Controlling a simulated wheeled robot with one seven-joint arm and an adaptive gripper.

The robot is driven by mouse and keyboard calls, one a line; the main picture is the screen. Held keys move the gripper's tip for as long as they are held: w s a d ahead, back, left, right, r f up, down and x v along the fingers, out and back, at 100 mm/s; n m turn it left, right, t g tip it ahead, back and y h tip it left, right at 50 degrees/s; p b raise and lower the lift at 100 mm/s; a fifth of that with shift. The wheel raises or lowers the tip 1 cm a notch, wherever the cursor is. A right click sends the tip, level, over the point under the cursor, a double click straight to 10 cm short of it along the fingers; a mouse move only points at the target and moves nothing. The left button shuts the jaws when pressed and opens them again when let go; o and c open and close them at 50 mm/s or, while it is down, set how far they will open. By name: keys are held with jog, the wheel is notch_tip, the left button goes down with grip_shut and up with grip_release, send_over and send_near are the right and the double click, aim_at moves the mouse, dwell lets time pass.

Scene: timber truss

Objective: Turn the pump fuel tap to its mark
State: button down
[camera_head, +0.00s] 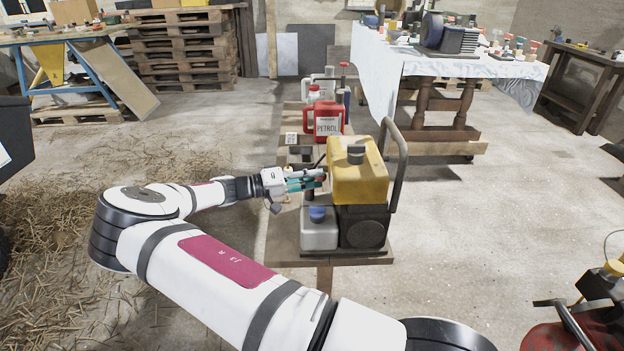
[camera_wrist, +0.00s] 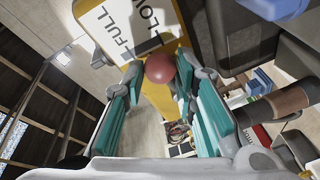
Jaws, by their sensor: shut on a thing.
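The pump (camera_head: 358,185) has a yellow tank, a dark engine body and a curved dark handle, and it stands on a wooden board. My gripper (camera_head: 318,179) is at the left side of the yellow tank. In the wrist view its teal fingers (camera_wrist: 162,90) are shut on the red ball knob (camera_wrist: 159,68) of the fuel tap. Behind the knob, the yellow body carries a white label (camera_wrist: 115,25) with "FULL" and a second, cut-off word. The tap's lever and mark are not clear, so I cannot tell how they line up.
A white container with a blue cap (camera_head: 319,230) stands beside the engine. A red petrol can (camera_head: 324,122) stands farther back on the boards. A cloth-covered table (camera_head: 430,62) is at the back right. Loose straw (camera_head: 60,200) lies left; the right floor is mostly clear.

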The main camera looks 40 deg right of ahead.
jog(key=w+d+r+n+g+y+b, duration=0.2)
jog(key=w+d+r+n+y+b, duration=0.1)
jog(key=n, duration=1)
jog(key=shift+w+r+g+y+b, duration=0.4)
jog(key=shift+w+r+y+b, duration=0.25)
jog(key=shift+b, duration=0.4)
jog(key=shift+d, duration=0.1)
jog(key=shift+s+f, duration=0.1)
jog(key=c, duration=1.2)
grip_release()
jog(key=shift+c, duration=0.2)
